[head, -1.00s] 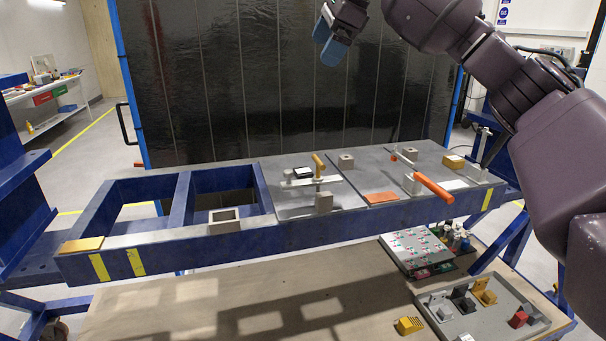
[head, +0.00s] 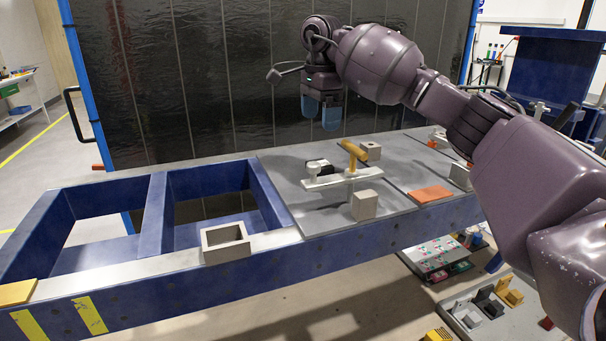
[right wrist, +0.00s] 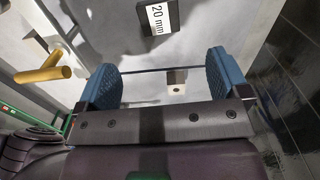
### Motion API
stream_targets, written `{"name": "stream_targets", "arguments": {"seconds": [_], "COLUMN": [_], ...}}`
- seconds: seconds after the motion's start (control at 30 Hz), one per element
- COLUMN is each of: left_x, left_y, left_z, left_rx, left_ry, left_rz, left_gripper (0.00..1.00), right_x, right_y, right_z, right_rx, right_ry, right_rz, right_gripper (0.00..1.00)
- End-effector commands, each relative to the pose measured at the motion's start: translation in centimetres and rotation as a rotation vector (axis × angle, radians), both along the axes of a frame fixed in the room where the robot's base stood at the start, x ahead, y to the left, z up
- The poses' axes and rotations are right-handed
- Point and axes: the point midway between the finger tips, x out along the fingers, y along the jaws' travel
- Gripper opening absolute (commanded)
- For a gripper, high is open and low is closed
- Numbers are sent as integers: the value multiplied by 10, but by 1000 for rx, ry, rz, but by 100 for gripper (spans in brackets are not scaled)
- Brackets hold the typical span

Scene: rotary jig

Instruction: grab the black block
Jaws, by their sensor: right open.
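The black block (head: 318,165) lies on the grey plate of the jig, beside a pale clamp bar with a yellow handle (head: 353,152). In the right wrist view, a black block (right wrist: 157,18) with a white "20 mm" label shows at the top, beyond the fingertips. My right gripper (head: 321,117) has blue fingers pointing down, above and behind the block and apart from it. In the right wrist view the right gripper (right wrist: 161,78) is open with nothing between its fingers. My left gripper is not in view.
Grey blocks (head: 364,205) stand near the clamp, and an orange pad (head: 431,194) lies to the right. A hollow grey square (head: 225,243) sits on the blue frame's front edge. A dark panel (head: 220,80) rises behind. A parts tray (head: 462,317) is lower right.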

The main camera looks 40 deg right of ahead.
Motion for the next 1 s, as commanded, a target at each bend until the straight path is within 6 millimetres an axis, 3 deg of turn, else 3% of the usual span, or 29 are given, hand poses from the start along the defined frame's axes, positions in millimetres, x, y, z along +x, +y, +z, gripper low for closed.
{"name": "stream_targets", "arguments": {"seconds": [0.03,0.27,0.5,0.77,1.0], "left_x": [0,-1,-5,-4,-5], "left_y": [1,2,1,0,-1], "left_z": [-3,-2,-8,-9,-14], "left_rx": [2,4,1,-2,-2], "left_ry": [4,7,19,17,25], "left_rz": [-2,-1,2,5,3], "left_gripper": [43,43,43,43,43], "right_x": [3,2,2,1,-1], "right_y": [0,-1,-1,-1,-2], "right_z": [-10,-25,-60,-75,-109], "right_rx": [1,1,0,1,1], "right_ry": [9,10,12,10,13], "right_rz": [-1,-1,0,0,0], "right_gripper": [94,94,94,94,94]}}
